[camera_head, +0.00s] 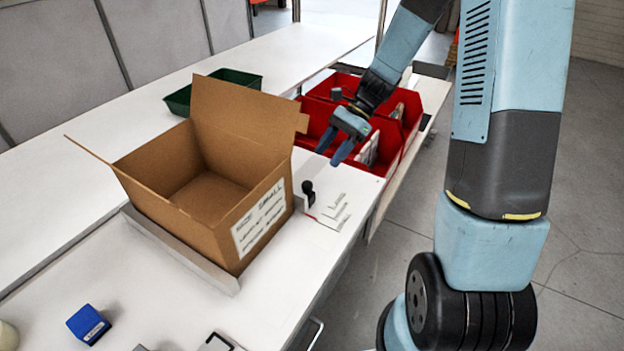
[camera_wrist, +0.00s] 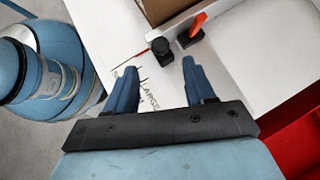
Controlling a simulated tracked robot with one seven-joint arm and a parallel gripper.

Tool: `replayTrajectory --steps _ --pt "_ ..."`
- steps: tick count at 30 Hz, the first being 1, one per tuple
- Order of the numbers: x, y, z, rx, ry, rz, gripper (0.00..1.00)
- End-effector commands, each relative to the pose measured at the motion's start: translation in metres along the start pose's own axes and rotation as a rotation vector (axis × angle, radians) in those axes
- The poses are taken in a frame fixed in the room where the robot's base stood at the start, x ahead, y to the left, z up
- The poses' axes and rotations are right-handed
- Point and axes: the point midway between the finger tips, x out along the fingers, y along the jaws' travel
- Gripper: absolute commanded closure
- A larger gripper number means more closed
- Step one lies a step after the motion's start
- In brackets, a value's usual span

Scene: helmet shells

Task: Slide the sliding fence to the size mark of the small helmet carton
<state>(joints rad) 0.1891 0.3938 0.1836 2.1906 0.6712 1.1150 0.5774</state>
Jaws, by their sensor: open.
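The sliding fence's black knob (camera_head: 308,190) stands on the white bench beside the right side of the carton. In the wrist view the knob (camera_wrist: 161,49) appears just beyond my fingertips, between their lines, next to an orange lever (camera_wrist: 198,24). A thin red pointer line lies to the left of the knob there. The size marks (camera_head: 336,210) are printed on the bench right of the knob; "LARGE" is readable in the wrist view. The open carton (camera_head: 160,203) bears a "SIZE SMALL" label. My gripper (camera_head: 332,150) is open and empty, above and behind the knob.
A grey rail (camera_head: 180,250) runs along the carton's front. Red bins (camera_head: 387,141) with contents stand behind and below my gripper. A green tray (camera_head: 236,77) and a blue block (camera_head: 88,324) sit on the bench. The bench's right edge is close to the marks.

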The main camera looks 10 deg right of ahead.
Motion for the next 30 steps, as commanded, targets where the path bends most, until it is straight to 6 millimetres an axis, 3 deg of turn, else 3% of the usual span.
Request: replayTrajectory --steps 9,15,30 --pt "0.056 0.001 0.000 0.001 -0.002 0.004 0.46" --pt "0.081 0.000 0.000 -0.001 -0.001 0.002 0.46" --pt "0.091 0.000 0.001 -0.002 0.001 0.001 0.49"
